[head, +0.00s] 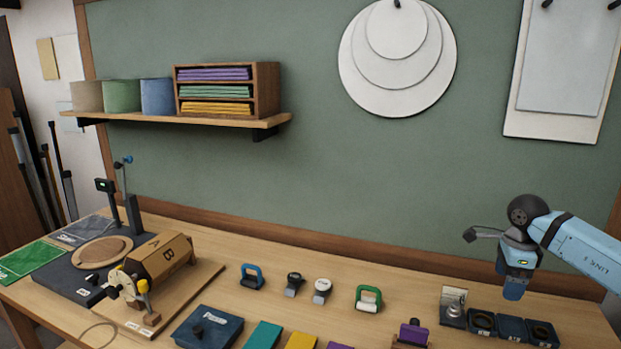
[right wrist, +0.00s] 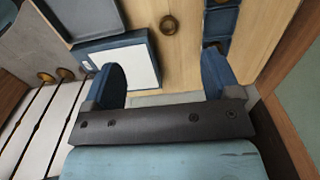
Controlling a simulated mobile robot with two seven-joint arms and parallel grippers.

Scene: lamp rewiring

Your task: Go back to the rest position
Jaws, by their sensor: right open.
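My right gripper (head: 514,290) hangs above the right part of the workbench in the head view, its arm coming in from the right edge. Its blue fingers point down, beside a small clear stand and dark square holders. In the right wrist view the fingers (right wrist: 163,75) are spread apart with nothing between them. My left gripper is in neither view. A brown drum-shaped piece marked A and B (head: 164,257) lies on a wooden board at the left of the bench.
Dark square holders (head: 512,328) and a clear stand (head: 453,306) are close to the right gripper. Blue (head: 250,277) and green-white (head: 368,298) clips stand mid-bench. A wall shelf (head: 180,119) holds bins and a sorter.

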